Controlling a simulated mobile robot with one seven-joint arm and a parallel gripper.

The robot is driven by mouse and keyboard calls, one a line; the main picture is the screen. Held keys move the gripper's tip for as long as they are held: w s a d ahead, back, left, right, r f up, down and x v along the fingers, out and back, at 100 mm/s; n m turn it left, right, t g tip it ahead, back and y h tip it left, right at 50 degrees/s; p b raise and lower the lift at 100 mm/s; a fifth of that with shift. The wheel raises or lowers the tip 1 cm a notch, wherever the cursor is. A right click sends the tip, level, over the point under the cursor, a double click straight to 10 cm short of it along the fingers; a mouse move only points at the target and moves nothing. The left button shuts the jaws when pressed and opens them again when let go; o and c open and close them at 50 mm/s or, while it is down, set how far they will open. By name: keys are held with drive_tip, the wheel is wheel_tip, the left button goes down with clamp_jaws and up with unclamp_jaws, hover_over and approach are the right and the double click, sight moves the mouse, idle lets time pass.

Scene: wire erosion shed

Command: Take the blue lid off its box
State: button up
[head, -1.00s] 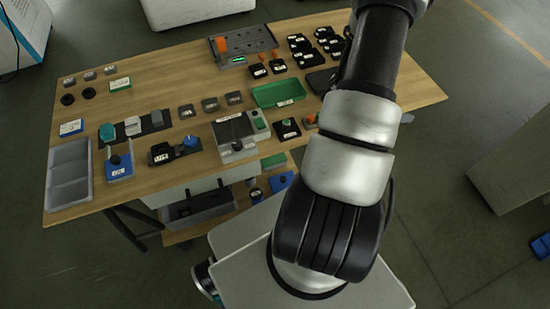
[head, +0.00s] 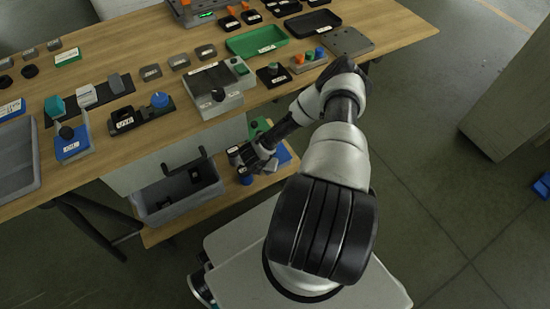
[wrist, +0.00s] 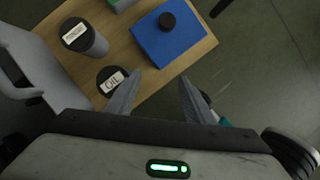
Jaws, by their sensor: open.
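The blue lid (wrist: 172,45) with its round black knob (wrist: 167,20) shows at the top of the wrist view, on the lower wooden shelf. The box under it is hidden or cannot be told apart. In the head view, a part of this blue lid (head: 284,155) shows beside my arm. My gripper (wrist: 158,92) is open and empty, its fingers spread on the near side of the lid and apart from it. In the head view my gripper (head: 250,161) is over the lower shelf, its fingers hard to make out.
Two dark-topped canisters stand left of the lid: a grey one (wrist: 90,38) and one labelled GIL (wrist: 113,79), close to my left finger. A green item (wrist: 121,4) lies behind. The workbench (head: 385,25) overhangs above.

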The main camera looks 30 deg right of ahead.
drive_tip(key=w+d, duration=0.2)
drive_tip(key=w+d+b, duration=0.1)
drive_tip(key=w+d, duration=0.2)
drive_tip(key=shift+d, duration=0.35)
drive_tip(key=b+x, duration=0.1)
drive_tip(key=x, duration=0.2)
drive_tip(key=d+b+x, duration=0.1)
drive_tip(key=x, duration=0.1)
drive_tip(key=shift+w+b, duration=0.35)
drive_tip(key=shift+w, duration=0.1)
drive_tip(key=c, duration=1.2)
